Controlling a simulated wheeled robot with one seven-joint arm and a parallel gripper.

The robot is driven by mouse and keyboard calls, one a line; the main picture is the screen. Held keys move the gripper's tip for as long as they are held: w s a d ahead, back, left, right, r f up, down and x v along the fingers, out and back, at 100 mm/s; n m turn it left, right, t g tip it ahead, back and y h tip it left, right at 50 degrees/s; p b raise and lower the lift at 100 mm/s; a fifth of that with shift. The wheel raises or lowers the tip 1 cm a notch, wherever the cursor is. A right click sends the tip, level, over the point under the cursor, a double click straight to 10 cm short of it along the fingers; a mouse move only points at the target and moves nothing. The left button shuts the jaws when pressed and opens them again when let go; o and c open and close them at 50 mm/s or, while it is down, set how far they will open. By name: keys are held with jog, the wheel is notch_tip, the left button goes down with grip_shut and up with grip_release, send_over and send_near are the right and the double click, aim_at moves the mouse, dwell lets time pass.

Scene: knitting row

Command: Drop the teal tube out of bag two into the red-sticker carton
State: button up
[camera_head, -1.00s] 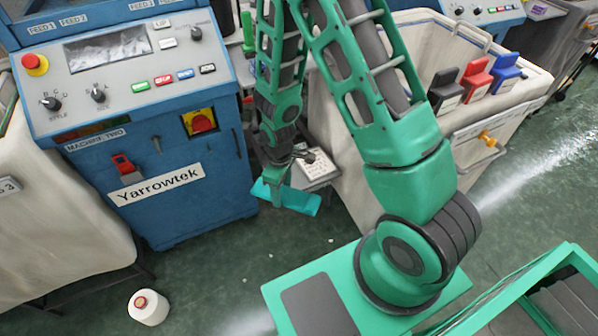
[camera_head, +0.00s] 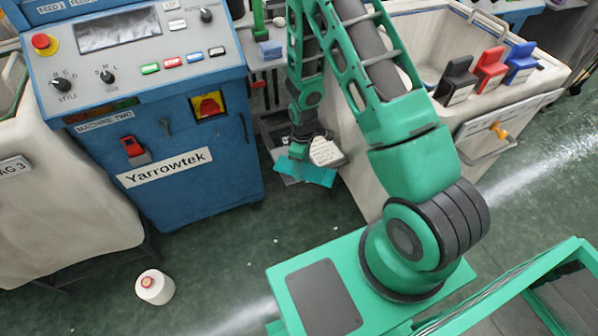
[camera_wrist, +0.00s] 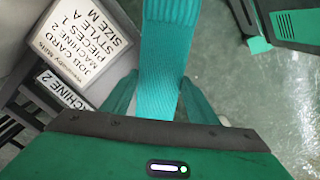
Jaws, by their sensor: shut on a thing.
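My gripper (camera_wrist: 158,98) is shut on the teal tube (camera_wrist: 164,45), a ribbed knit piece that extends up out of the wrist view. In the head view the teal tube (camera_head: 318,174) hangs at my gripper (camera_head: 298,152), over the floor between the blue machine and the large pale bin. No carton with a red sticker shows in either view. A pale bag (camera_head: 60,205) at the left carries a label ending in "AG 3". I cannot make out a label for bag two.
A white job card (camera_wrist: 85,45) sits close left of the tube, above a "MACHINE 2" plate (camera_wrist: 65,92). The blue machine (camera_head: 190,150) and the pale bin (camera_head: 440,130) with black, red and blue clips flank my arm. A yarn cone (camera_head: 154,287) stands on the floor.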

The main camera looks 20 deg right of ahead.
jog(key=shift+f, duration=1.55)
jog(key=shift+f, duration=0.15)
jog(key=o, duration=1)
notch_tip(320, 180, up, 12)
jog(key=shift+r, duration=0.2)
